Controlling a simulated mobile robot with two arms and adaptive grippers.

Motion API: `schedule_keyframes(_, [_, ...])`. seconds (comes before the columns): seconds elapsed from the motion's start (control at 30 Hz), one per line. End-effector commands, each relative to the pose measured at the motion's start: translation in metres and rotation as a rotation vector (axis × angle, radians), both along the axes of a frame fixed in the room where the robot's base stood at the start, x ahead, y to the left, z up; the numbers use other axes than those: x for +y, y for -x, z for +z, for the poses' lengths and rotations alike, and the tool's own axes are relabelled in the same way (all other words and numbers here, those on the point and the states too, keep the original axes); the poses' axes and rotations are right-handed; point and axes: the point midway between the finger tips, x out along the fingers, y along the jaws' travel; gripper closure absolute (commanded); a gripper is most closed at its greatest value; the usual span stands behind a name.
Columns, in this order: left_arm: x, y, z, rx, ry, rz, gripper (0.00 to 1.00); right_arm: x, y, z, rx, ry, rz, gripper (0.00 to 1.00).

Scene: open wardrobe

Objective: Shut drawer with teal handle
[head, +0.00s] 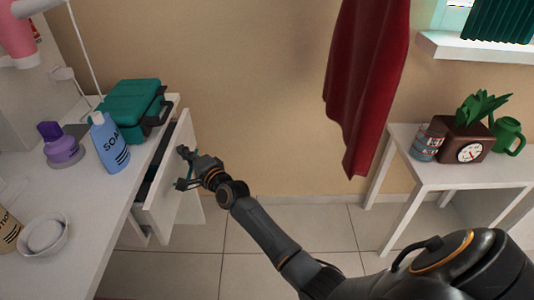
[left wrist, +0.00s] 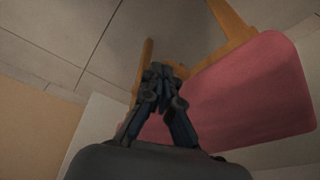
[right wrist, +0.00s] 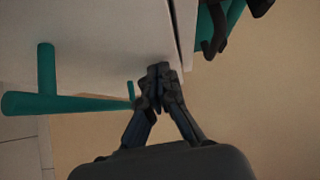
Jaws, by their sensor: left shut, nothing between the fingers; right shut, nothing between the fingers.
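The white drawer (head: 161,198) under the white table stands open, with a dark gap between its front and the table. Its teal handle (right wrist: 75,103) sticks out from the drawer front in the right wrist view; in the head view it is mostly hidden behind my right gripper. My right gripper (head: 184,166) is shut and empty at the drawer front. In the right wrist view its fingertips (right wrist: 158,72) are close to the white panel, to the right of the handle; I cannot tell whether they touch. My left gripper (left wrist: 160,70) is shut and empty, outside the head view.
On the table (head: 95,225) stand a teal case (head: 130,103), a blue soap bottle (head: 109,145), a purple-capped bottle (head: 61,146) and a white bowl (head: 43,235). A red cloth (head: 365,80) hangs at the wall. A red-seated chair (left wrist: 240,95) is near my left gripper. Floor before the drawer is clear.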

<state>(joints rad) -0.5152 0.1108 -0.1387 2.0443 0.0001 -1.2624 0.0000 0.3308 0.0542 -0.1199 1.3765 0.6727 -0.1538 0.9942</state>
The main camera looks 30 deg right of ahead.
Motion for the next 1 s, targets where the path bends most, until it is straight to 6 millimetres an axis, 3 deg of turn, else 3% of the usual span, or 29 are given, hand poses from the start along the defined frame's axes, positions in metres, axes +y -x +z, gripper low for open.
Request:
schedule_keyframes(0.1, [0.0, 0.0, -0.001, -0.001, 0.0, 0.0, 1.0, 0.018, -0.011, 0.001, 0.0, -0.003, 0.001, 1.0])
schedule_keyframes(0.3, [0.0, 0.0, 0.0, -0.002, 0.0, 0.0, 1.0, 0.033, -0.022, 0.0, -0.001, -0.001, 0.0, 1.0])
schedule_keyframes(1.0, [-0.001, -0.001, 0.003, -0.007, 0.001, 0.0, 1.0, 0.042, -0.024, 0.003, -0.003, -0.002, 0.005, 1.0])
